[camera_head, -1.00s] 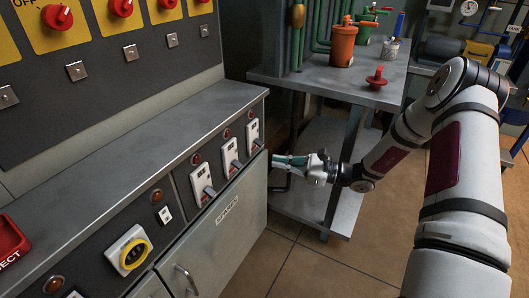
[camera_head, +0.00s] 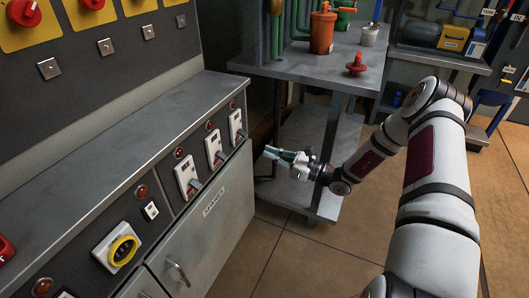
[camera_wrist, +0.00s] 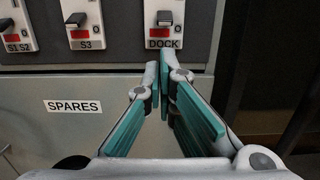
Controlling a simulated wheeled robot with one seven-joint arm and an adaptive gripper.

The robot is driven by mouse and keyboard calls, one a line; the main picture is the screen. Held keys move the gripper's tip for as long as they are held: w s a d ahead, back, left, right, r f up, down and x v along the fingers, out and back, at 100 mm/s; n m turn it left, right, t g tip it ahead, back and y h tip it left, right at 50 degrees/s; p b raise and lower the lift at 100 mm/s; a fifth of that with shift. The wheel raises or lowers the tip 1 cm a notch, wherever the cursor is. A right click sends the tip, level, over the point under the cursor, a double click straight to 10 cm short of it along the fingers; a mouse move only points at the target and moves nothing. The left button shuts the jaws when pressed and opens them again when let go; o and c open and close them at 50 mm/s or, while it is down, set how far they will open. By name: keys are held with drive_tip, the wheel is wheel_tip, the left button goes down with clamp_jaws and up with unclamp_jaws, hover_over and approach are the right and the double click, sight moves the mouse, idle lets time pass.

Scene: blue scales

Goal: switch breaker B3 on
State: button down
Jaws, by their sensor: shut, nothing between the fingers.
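No breaker marked B3 is readable in either view. Three white breaker plates sit in the grey cabinet front, shown in the head view: left (camera_head: 187,174), middle (camera_head: 214,148) and right (camera_head: 236,126). In the wrist view they read S1 S2 (camera_wrist: 17,38), S3 (camera_wrist: 86,32) and DOCK (camera_wrist: 164,31), each with a dark lever, a red patch and a 0. My gripper (camera_head: 269,152) is shut and empty, just right of the cabinet's corner. In the wrist view its teal fingertips (camera_wrist: 159,79) point up below the DOCK plate, apparently apart from it.
A SPARES door (camera_head: 213,215) is below the breakers. Red rotary switches (camera_head: 24,12) line the upper panel. A metal table (camera_head: 300,65) with an orange canister (camera_head: 322,32) stands behind my gripper. Open floor lies to the right.

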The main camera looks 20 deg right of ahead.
sight(242, 133)
drive_tip(key=b+x, duration=0.2)
drive_tip(key=x, duration=0.6)
drive_tip(key=shift+w+a, duration=0.15)
drive_tip(key=shift+w, duration=0.05)
drive_tip(key=shift+s+d+r+g+h+p, duration=0.25)
drive_tip(key=shift+g+h+p, duration=0.2)
drive_tip(key=shift+p, duration=0.75)
drive_tip(key=shift+s+d+r+g+h+p, duration=0.1)
drive_tip(key=shift+r+g+h+p, duration=0.3)
drive_tip(key=shift+p, duration=0.75)
drive_tip(key=p, duration=0.2)
drive_tip(key=r+g+h+p, duration=0.1)
drive_tip(key=shift+s+d+g+h+p, duration=0.1)
drive_tip(key=shift+s+g+h+p, duration=0.15)
drive_tip(key=shift+p, duration=0.1)
drive_tip(key=g+h+p, duration=0.1)
drive_tip(key=p, duration=0.1)
drive_tip(key=r+g+h+p, duration=0.1)
drive_tip(key=p, duration=0.1)
drive_tip(key=shift+s+d+r+g+h, duration=0.15)
drive_tip(key=shift+d+r+g+h, duration=0.1)
drive_tip(key=shift+g+h, duration=0.05)
drive_tip(key=shift+r+p, duration=0.15)
drive_tip(key=shift+p, duration=0.15)
